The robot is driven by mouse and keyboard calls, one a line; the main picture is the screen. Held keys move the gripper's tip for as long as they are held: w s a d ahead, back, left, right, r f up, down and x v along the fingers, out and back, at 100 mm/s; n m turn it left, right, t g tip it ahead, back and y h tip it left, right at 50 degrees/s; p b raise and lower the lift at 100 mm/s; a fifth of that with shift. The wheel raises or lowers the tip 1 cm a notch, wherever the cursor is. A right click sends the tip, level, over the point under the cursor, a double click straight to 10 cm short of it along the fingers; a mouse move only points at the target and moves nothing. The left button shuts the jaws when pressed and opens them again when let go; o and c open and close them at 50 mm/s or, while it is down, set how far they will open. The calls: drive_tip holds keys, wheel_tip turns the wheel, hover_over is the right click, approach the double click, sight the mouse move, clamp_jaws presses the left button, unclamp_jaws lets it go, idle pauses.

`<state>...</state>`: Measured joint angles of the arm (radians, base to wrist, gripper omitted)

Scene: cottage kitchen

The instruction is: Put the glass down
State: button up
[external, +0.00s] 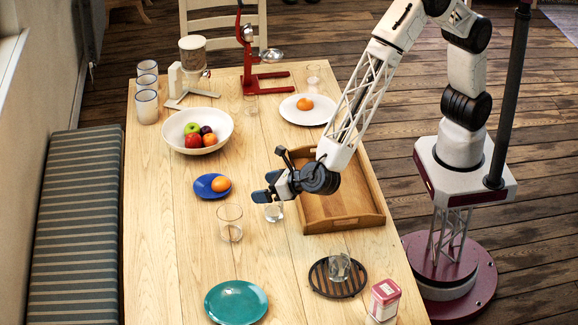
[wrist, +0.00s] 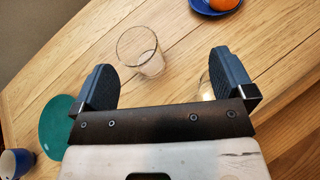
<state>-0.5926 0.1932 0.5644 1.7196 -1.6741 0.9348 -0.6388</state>
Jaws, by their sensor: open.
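My gripper (external: 267,186) is open above the table, with nothing between its fingers; it also shows in the wrist view (wrist: 162,62). A small clear glass (external: 273,211) stands upright on the wood just under the fingers, apart from them as far as I can tell. In the wrist view this glass (wrist: 205,88) is mostly hidden behind the right finger. A taller clear glass (external: 229,222) stands upright to the left; it shows beyond the fingers in the wrist view (wrist: 141,50). Another glass (external: 339,268) is on a dark round trivet (external: 322,287).
A wooden tray (external: 365,222) lies right of my gripper. A blue plate (external: 205,192) with an orange, a fruit bowl (external: 215,148) and a teal plate (external: 236,301) stand around. A red tin (external: 384,300) is near the front edge. The table's left strip is clear.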

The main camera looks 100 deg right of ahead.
drive_tip(key=s+d+r+m+g, duration=0.2)
drive_tip(key=s+d+r+m, duration=0.35)
drive_tip(key=d, duration=0.35)
drive_tip(key=s+d+r+m+g+h, duration=0.1)
drive_tip(key=s+d+r+m+g, duration=0.25)
drive_tip(key=s+d+r, duration=0.4)
drive_tip(key=s+d+r+m+g, duration=0.1)
drive_tip(key=s+d+r+m, duration=0.4)
drive_tip(key=d, duration=0.5)
drive_tip(key=s+d+r+m+g+y, duration=0.1)
drive_tip(key=s+d+m+y, duration=0.2)
drive_tip(key=s+m, duration=0.4)
drive_tip(key=s+d+r+m+g+y, duration=0.1)
drive_tip(key=s+d+m+y, duration=0.3)
drive_tip(key=s, duration=1.8)
drive_tip(key=d+m, duration=0.1)
drive_tip(key=m, duration=0.3)
drive_tip(key=shift+s+d+r+m, duration=0.25)
drive_tip(key=shift+d+r+m, duration=0.05)
drive_tip(key=shift+r, duration=0.05)
